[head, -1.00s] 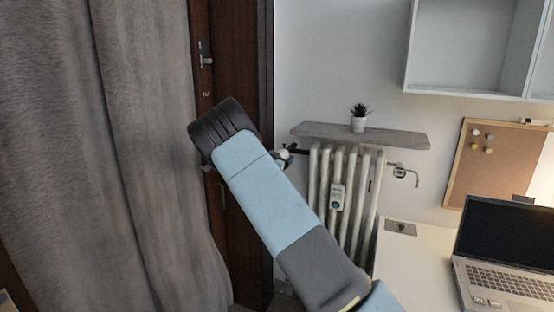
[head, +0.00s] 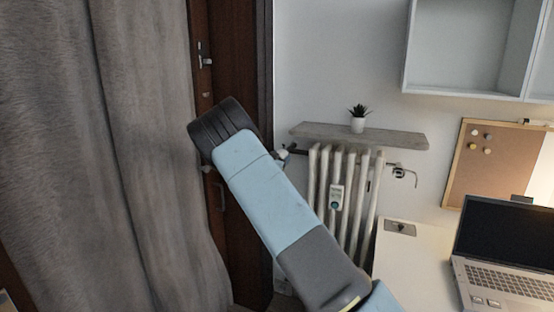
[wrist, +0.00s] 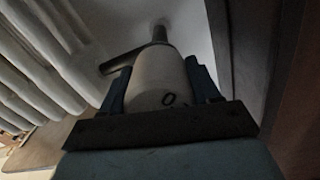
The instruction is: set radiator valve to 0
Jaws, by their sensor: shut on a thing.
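The radiator valve (wrist: 158,77) is a pale rounded knob in the wrist view, with a dark "0" mark on its near face. A dark pipe leads from its far end. My gripper (wrist: 160,88) has one blue finger on each side of the knob and is shut on it. In the head view a small pale part of the valve (head: 283,154) shows just right of my arm; my gripper's fingers are hidden behind the arm there. The white radiator (head: 345,190) stands to the right of the valve.
A grey shelf (head: 395,139) with a small potted plant (head: 358,118) sits above the radiator. A grey curtain (head: 100,150) and dark wooden door frame are at left. A white desk (head: 420,262) with a laptop (head: 505,262) is at right.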

